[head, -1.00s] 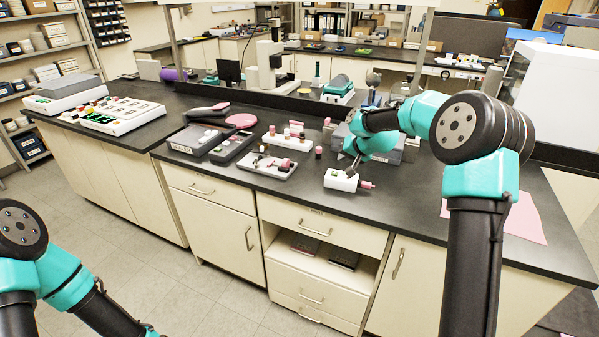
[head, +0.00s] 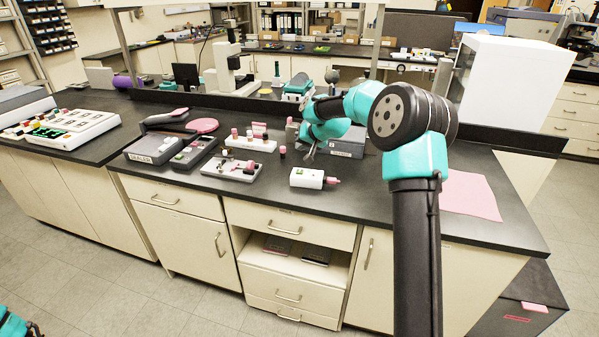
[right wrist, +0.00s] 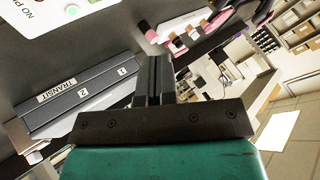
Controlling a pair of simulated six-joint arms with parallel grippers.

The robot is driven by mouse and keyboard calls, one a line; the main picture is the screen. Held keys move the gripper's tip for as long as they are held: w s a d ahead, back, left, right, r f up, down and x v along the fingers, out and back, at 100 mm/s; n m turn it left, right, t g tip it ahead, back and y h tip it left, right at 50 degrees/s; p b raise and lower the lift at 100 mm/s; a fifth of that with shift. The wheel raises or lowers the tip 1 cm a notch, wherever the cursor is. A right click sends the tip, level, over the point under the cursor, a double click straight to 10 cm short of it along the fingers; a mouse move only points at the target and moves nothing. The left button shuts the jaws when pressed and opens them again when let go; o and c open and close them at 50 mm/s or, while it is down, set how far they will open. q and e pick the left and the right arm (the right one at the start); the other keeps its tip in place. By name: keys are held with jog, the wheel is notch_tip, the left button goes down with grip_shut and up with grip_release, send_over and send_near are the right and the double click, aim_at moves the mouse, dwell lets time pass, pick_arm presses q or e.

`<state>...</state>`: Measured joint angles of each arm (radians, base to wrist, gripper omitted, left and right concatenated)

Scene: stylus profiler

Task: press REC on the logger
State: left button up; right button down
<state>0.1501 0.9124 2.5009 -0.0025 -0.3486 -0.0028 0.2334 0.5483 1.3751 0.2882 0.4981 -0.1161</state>
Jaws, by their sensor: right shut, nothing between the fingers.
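A small white box (head: 307,178) with a green patch on top and a pink plug at its right end sits near the bench's front edge. I take it for the logger, but no REC label can be read. Part of a white panel (right wrist: 45,12) with a green mark and a red dot shows at the top left of the right wrist view. My right gripper (head: 309,157) is just behind the white box in the head view, apart from it. Its fingers (right wrist: 154,75) are shut and empty in the right wrist view. My left gripper is out of view.
A grey case marked TRANSIT (right wrist: 75,95) lies beside my right fingers; it also shows in the head view (head: 346,146). A tray of pink and white parts (head: 232,169), a grey SEALER unit (head: 152,150) and a pink cloth (head: 470,195) lie on the bench.

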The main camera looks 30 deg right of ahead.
aim_at(301, 170)
jog(key=shift+f, duration=3.5)
jog(key=shift+f, duration=0.2)
jog(key=shift+f, duration=0.2)
jog(key=shift+f, duration=0.5)
jog(key=shift+r, duration=0.9)
jog(key=shift+r, duration=2.5)
